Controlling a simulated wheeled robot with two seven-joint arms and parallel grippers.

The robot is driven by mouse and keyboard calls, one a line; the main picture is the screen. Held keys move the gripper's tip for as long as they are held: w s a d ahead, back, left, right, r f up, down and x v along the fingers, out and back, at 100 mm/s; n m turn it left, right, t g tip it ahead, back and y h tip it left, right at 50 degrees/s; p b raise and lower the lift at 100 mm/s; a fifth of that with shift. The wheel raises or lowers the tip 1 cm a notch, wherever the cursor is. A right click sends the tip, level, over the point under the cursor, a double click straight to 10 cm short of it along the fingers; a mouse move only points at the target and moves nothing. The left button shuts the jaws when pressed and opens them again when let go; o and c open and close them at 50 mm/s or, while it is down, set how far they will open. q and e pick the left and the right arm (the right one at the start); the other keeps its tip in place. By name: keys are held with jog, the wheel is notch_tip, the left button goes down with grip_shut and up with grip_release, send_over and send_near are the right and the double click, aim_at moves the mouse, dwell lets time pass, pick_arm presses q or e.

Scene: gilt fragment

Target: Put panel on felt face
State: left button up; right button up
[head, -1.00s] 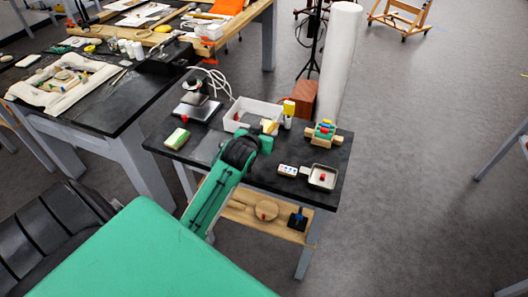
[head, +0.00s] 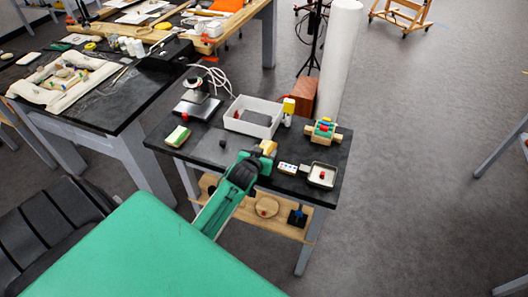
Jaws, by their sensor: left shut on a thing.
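My left gripper (head: 262,151) is over the front middle of the small dark bench (head: 210,158). It is shut on a small tan piece (head: 268,146), perhaps the panel; its fingers cover part of it. The piece is in front of the white tray; I cannot tell whether it touches the bench. A dark grey flat area (head: 256,117) shows inside the white tray (head: 236,122). I cannot tell which surface is the felt face. My right gripper is not in view.
A green and cream block (head: 177,136) and a stand with a plate (head: 194,107) are at left. A small dark knob (head: 222,143) is left of the gripper.

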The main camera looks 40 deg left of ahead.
pick_arm(q)
jog(key=o, duration=0.5)
jog(key=shift+f, duration=0.15)
jog(key=o, duration=0.5)
jog(key=shift+c, duration=0.2)
